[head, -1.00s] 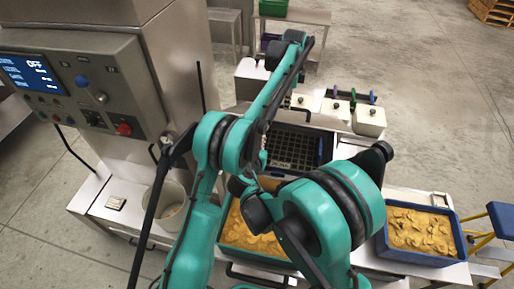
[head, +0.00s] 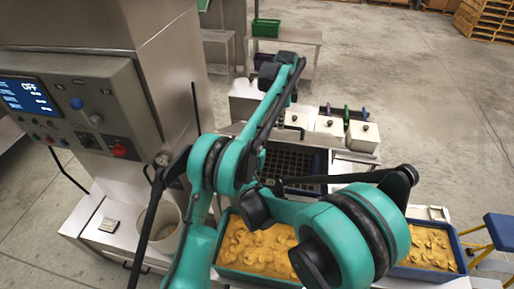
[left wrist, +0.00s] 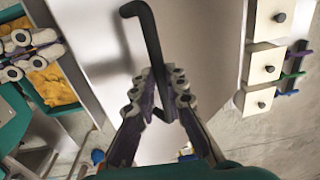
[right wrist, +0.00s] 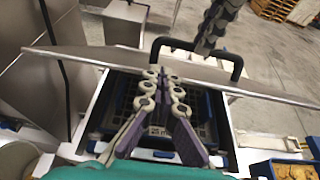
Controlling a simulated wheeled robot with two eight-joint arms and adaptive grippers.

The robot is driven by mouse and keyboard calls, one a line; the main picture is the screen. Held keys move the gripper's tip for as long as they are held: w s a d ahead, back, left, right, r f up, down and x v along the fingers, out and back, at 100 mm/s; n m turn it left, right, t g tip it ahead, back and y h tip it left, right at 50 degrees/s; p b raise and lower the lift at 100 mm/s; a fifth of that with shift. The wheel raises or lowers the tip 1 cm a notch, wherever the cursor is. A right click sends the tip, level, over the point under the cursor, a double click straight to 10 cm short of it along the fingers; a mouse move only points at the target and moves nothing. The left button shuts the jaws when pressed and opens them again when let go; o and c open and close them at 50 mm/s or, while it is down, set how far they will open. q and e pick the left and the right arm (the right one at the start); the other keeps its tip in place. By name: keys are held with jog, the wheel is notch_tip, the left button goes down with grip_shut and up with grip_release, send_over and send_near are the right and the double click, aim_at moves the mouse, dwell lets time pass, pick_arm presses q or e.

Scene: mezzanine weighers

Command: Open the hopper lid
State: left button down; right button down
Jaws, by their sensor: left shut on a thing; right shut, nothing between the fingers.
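My left gripper (left wrist: 162,78) is shut on a black bent handle (left wrist: 146,28) in the left wrist view, against a broad pale grey panel that appears to be the hopper lid (left wrist: 195,45). In the right wrist view the panel shows nearly edge-on as a thin metal sheet (right wrist: 275,93). There the left gripper (right wrist: 212,35) is at the top bar of the black handle (right wrist: 238,66). A dark opening with a blue-rimmed crate lies below the sheet. My right gripper (right wrist: 163,78) is shut and empty, close in front of the sheet. In the head view my arms hide most of the lid.
A control cabinet (head: 75,85) with a screen reading OFF stands left. Trays of orange chips (head: 262,250) stand in front. A dark gridded crate (head: 318,160) and several white boxes (head: 361,137) are behind. A blue stool (head: 502,228) stands at right.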

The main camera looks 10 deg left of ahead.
pick_arm(q)
jog(key=shift+w+f, duration=0.2)
jog(key=c, duration=1.5)
grip_release()
jog(key=shift+c, duration=0.2)
jog(key=shift+s+r, duration=0.1)
jog(key=shift+r, duration=0.05)
